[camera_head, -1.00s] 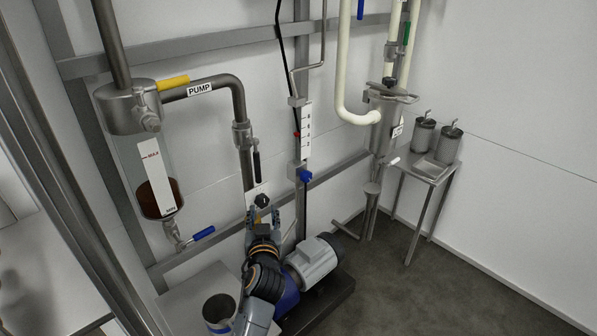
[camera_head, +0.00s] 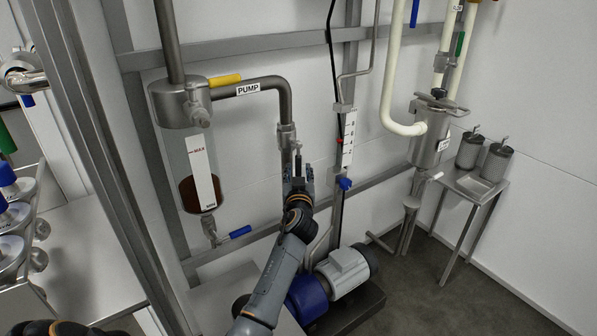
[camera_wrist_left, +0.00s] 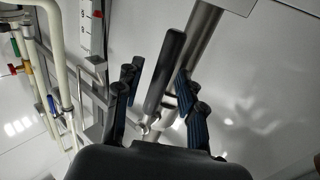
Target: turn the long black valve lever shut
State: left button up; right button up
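The long black valve lever (camera_head: 298,163) hangs down beside the vertical steel pipe below the PUMP label. Its lower part is between the fingers of my left gripper (camera_head: 298,181). In the left wrist view the lever (camera_wrist_left: 166,70) rises between the two finger pairs of the same gripper (camera_wrist_left: 157,98), with visible gaps on both sides. The gripper is open and holds nothing; I cannot tell whether any finger touches the lever. The valve body (camera_head: 287,137) is just above the gripper. My right gripper is not in view.
A glass vessel with brown liquid (camera_head: 200,190) and a blue-handled valve (camera_head: 236,233) are left of my arm. A vertical post with a scale (camera_head: 348,140) and blue knob (camera_head: 345,184) is close on the right. A motor pump (camera_head: 343,272) stands below.

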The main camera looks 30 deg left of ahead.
pick_arm(q)
jog(key=shift+w+a, duration=0.2)
jog(key=shift+w, duration=0.1)
grip_shut()
jog(key=shift+f, duration=0.15)
